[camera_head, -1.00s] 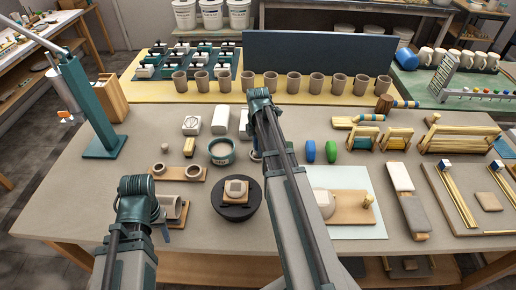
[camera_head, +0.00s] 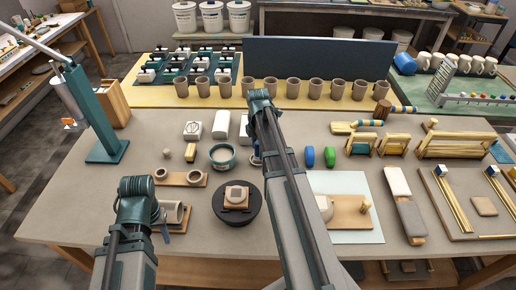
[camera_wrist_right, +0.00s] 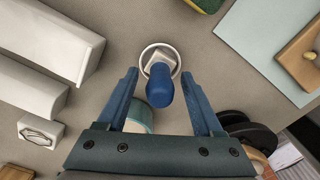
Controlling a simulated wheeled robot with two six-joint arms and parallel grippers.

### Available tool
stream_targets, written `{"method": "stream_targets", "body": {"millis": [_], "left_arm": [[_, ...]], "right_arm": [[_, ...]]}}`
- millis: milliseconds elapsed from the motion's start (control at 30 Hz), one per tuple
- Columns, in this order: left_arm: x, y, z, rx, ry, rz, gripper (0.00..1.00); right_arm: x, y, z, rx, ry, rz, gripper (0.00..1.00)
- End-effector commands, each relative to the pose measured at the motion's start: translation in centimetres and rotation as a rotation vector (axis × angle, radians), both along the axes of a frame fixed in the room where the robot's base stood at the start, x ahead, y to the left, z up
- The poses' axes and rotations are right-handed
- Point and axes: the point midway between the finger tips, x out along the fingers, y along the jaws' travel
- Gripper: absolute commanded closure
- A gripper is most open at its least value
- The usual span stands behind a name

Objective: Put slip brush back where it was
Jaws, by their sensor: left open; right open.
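In the right wrist view a short blue handle (camera_wrist_right: 159,88) with a pale faceted end stands in or over a white ring (camera_wrist_right: 160,58) on the table; it may be the slip brush, but I cannot tell for sure. My right gripper (camera_wrist_right: 165,78) is open, with one blue finger on each side of the handle and gaps between. In the head view its arm hides most of this spot. The teal slip bowl (camera_head: 222,156) is just left of it.
A dark turntable (camera_head: 237,212) with a clay piece is in front of the bowl. White blocks (camera_head: 221,124) stand behind it. Green and blue rounded pieces (camera_head: 320,157) lie to the right. A row of clay cups (camera_head: 293,88) lines the back. Bare table lies at the left.

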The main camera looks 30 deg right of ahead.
Motion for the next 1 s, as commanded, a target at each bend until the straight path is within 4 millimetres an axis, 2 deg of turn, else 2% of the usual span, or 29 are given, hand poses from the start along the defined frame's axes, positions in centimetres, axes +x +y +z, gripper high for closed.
{"method": "stream_targets", "body": {"millis": [33, 500, 700, 1000], "left_arm": [[0.0, 0.0, 1.5, 0.0, 0.0, 0.0, 0.5], [0.0, 0.0, 8.5, 0.0, 0.0, -0.002, 0.5], [0.0, 0.0, 9.6, 0.0, 0.0, -0.002, 0.5], [0.0, 0.0, 9.4, 0.0, 0.0, -0.002, 0.5]], "right_arm": [[0.0, 0.0, 1.5, 0.0, 0.0, 0.0, 0.32], [0.0, 0.0, 8.5, 0.0, 0.0, 0.0, 0.32], [0.0, 0.0, 9.6, 0.0, 0.0, 0.0, 0.32], [0.0, 0.2, 9.4, 0.0, 0.0, -0.003, 0.32]]}}
